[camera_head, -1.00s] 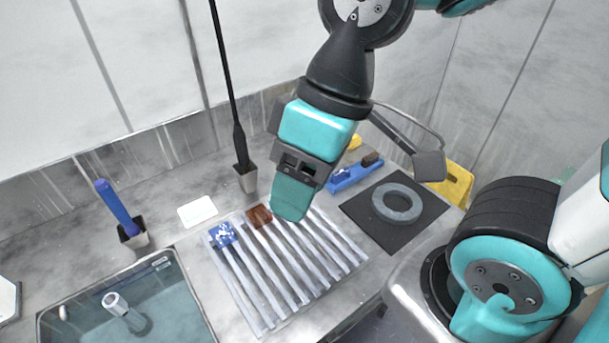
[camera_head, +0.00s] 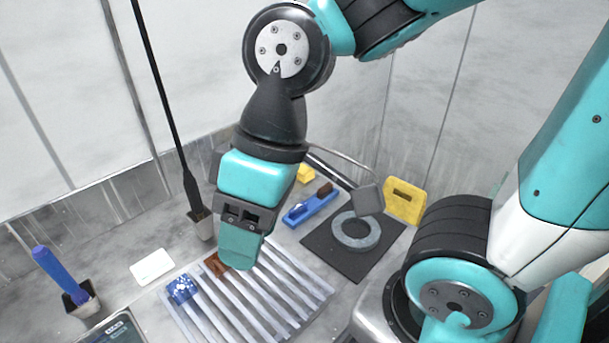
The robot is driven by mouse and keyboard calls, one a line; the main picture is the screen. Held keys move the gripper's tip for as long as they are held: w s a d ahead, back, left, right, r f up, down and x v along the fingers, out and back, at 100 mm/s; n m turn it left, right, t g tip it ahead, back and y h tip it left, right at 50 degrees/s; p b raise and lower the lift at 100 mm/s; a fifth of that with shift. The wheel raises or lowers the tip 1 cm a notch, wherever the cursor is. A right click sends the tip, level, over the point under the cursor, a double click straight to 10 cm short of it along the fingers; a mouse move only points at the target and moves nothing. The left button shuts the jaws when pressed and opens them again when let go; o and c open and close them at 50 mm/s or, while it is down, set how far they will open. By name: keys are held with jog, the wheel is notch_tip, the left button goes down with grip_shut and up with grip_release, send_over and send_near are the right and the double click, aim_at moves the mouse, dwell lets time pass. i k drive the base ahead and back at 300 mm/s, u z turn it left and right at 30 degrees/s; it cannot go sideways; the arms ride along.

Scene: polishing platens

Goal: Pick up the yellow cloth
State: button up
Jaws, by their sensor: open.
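My gripper (camera_head: 240,246) points down over the back part of a ribbed white rack (camera_head: 262,312), just right of a brown piece. It is open; its near side hides what lies between and under the fingers. A small yellow piece (camera_head: 305,173) lies at the back of the counter, behind and right of my gripper and partly hidden by my arm. It may be the yellow cloth, but it is too small to tell. No other clear yellow cloth shows.
A blue speckled piece (camera_head: 182,289) and the brown piece (camera_head: 214,264) lie on the rack. A blue brush (camera_head: 312,205), a grey ring (camera_head: 356,231) on a dark mat (camera_head: 328,250) and a slotted yellow board (camera_head: 403,200) are to the right. A black-rod holder (camera_head: 201,224) stands left.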

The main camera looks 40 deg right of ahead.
aim_at(306, 173)
jog(key=k, duration=1)
jog(key=z, duration=2.1)
jog(key=i, duration=1.7)
jog(key=u, duration=2.25)
jog(key=i, duration=0.4)
jog(key=u, duration=0.05)
